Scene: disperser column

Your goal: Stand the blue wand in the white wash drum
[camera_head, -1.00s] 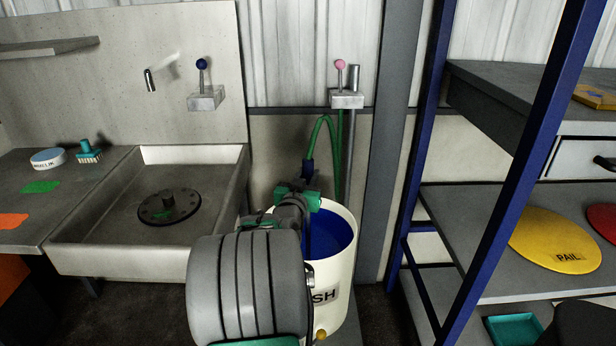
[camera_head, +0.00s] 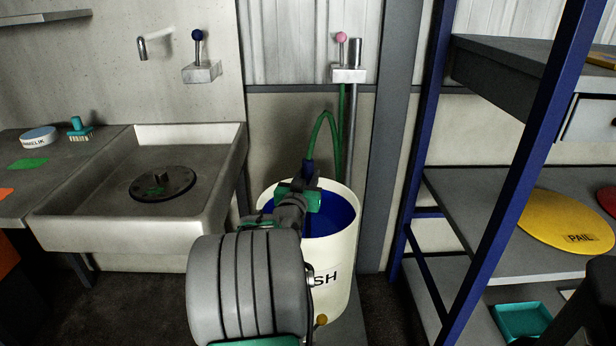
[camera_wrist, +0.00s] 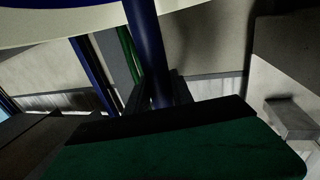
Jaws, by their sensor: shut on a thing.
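The white wash drum (camera_head: 336,250) stands on the floor in the middle of the head view, its inside blue and part of its lettering showing. My gripper (camera_head: 300,188) is at the drum's mouth, shut on the blue wand (camera_head: 308,168). The wand's upper end shows just above the gripper, with a green hose (camera_head: 337,130) arching from it. In the wrist view the wand's blue tube (camera_wrist: 147,40) runs from the fingers (camera_wrist: 158,95) past the drum's pale rim (camera_wrist: 60,25). My arm hides the wand's lower part in the head view; I cannot tell whether its tip touches the bottom.
A sink (camera_head: 130,235) stands left of the drum. A wall bracket with a pink-knobbed lever (camera_head: 348,74) and a grey pipe is behind it. A blue-framed shelf rack (camera_head: 500,210) stands close on the right, with a yellow lid (camera_head: 560,222) on it.

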